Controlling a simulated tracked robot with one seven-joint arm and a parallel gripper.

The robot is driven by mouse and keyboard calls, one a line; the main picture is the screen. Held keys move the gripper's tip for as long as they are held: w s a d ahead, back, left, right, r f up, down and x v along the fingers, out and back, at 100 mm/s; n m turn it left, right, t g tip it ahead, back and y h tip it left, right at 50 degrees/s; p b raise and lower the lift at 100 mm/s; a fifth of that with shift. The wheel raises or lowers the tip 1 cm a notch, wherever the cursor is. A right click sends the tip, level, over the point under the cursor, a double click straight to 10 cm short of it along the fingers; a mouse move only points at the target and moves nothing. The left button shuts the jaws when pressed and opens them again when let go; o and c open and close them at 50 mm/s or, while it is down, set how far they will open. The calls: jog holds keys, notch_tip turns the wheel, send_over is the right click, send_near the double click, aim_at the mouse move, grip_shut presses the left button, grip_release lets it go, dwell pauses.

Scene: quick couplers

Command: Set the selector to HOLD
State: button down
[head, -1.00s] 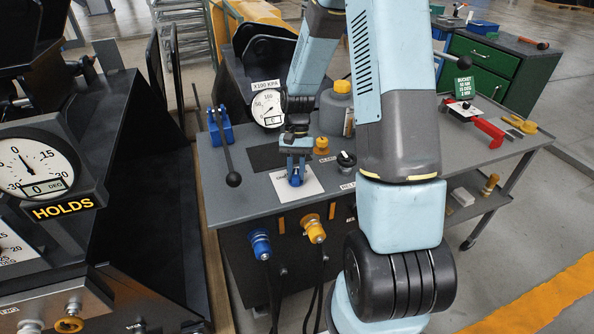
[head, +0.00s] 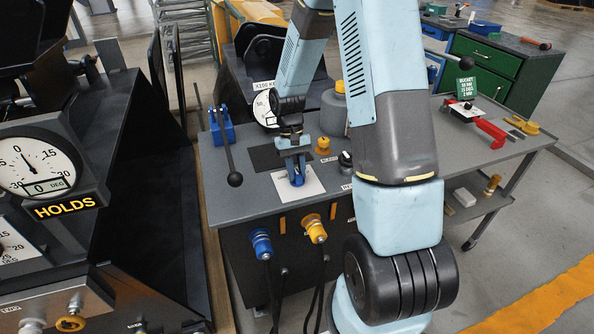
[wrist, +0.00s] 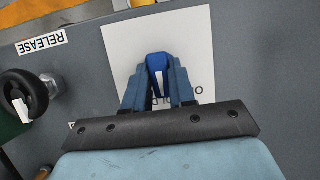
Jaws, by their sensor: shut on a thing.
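The selector is a blue knob (head: 298,180) with a white pointer mark, standing on a white plate (head: 315,186) on the grey bench top. My gripper (head: 296,168) points down over it. In the wrist view my gripper (wrist: 160,88) is shut on the knob (wrist: 157,63), one finger on each side. The white pointer mark faces toward the gripper body. The lettering on the plate (wrist: 200,40) is mostly covered by the fingers, so the position names cannot be read.
A black knob (head: 345,159) and a yellow knob (head: 323,146) stand close by. A black-balled lever (head: 234,178) rises at left. A pressure gauge (head: 262,108) is partly behind my arm. Blue (head: 261,243) and yellow (head: 315,228) couplers sit on the front face.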

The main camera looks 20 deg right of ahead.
jog(key=shift+s, duration=0.1)
jog(key=c, duration=0.9)
grip_release()
jog(key=shift+c, duration=0.2)
jog(key=v, duration=1.3)
jog(key=shift+w+r, duration=0.25)
jog(key=shift+w, duration=0.05)
